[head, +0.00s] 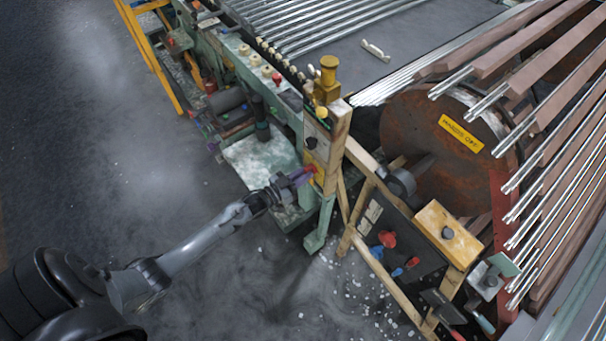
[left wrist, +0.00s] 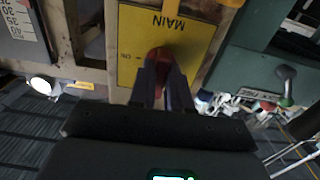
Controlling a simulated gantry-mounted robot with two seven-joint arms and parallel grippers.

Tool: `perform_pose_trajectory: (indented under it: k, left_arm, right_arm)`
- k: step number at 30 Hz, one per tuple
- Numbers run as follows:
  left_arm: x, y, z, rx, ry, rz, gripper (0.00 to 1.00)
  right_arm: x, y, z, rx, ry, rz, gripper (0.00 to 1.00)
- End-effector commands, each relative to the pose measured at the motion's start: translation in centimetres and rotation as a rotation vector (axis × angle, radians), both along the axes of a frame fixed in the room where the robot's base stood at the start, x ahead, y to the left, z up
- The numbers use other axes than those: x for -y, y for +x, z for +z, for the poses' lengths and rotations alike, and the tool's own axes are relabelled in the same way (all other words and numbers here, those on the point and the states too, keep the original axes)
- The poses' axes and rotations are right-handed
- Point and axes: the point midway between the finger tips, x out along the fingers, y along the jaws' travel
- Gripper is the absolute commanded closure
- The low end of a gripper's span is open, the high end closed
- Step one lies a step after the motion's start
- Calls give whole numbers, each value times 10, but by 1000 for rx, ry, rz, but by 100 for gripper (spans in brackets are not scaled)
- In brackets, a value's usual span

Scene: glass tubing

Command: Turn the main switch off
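The main switch is a red handle (left wrist: 158,62) on a yellow plate (left wrist: 195,48) marked MAIN, upside down in the left wrist view. An ON mark shows beside the handle. In the head view the red handle (head: 312,169) shows on the front of a wooden post (head: 337,125). My left gripper (head: 302,177) reaches it from the lower left. In the left wrist view the dark fingers of my left gripper (left wrist: 161,82) lie on both sides of the handle, which fills the narrow gap between them. My right gripper does not show.
A green machine frame (head: 285,108) stands left of the post. To the right are a slanted wooden frame (head: 377,268), a rusty drum (head: 410,125) and racks of glass tubes (head: 545,150). A green box (left wrist: 262,60) sits near the plate. White shards litter the floor.

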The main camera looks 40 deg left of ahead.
Motion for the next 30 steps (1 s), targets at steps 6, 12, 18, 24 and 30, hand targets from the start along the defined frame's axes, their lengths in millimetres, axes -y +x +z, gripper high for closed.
perform_pose_trajectory:
  k: [6,12,18,24,30]
  left_arm:
    - [0,0,0,0,1,0,60]
    - [0,-1,0,0,2,0,60]
    - [-2,-13,-1,-2,2,0,60]
    - [-9,-44,-1,-4,2,0,60]
    - [-16,-77,0,-3,2,0,60]
  right_arm:
    - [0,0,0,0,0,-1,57]
    - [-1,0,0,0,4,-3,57]
    - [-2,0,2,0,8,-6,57]
    - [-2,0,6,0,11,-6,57]
    - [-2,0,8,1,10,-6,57]
